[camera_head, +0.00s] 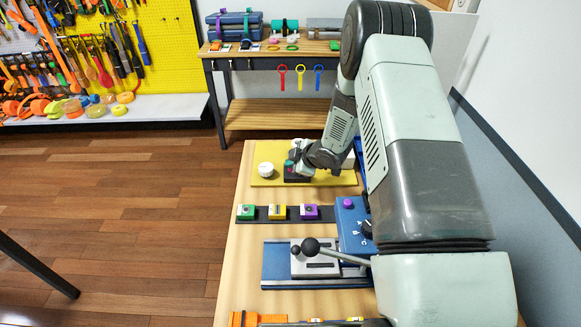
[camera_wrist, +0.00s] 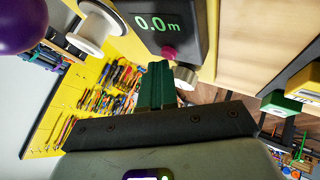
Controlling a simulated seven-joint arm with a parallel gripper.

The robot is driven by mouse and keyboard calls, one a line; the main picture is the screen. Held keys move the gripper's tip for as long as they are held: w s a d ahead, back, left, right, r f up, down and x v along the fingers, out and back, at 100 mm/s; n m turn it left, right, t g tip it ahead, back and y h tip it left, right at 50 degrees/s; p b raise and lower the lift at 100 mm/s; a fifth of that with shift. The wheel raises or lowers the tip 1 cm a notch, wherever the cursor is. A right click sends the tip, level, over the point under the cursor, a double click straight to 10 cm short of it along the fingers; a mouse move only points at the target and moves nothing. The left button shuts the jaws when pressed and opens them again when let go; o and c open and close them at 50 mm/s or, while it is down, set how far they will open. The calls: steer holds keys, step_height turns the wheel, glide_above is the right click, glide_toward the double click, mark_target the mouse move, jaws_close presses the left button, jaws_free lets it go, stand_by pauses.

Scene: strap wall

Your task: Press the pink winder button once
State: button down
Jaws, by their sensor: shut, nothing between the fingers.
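The pink winder button (camera_wrist: 168,52) sits on the lower edge of a dark box (camera_wrist: 158,22) whose green display reads 0.0 m. The box also shows in the head view (camera_head: 297,177) on the yellow board (camera_head: 262,181); I cannot make out the button there. My gripper (camera_wrist: 157,66) is shut and empty, its green fingers pointing at the box. The fingertips appear close to the button, just below it in the wrist view; whether they touch it is unclear. My gripper also shows in the head view (camera_head: 297,159), over the box.
A white knob (camera_head: 266,169) stands left of the box. A white spool (camera_wrist: 92,30) and a purple ball (camera_wrist: 20,25) are near in the wrist view. Green, yellow and purple blocks on a dark strip (camera_head: 262,213), a blue control box (camera_head: 352,215) and a black-knobbed lever (camera_head: 311,246) lie nearer.

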steer(key=shift+r, duration=0.95)
step_height(320, 180, up, 5)
stand_by(0.5)
stand_by(0.6)
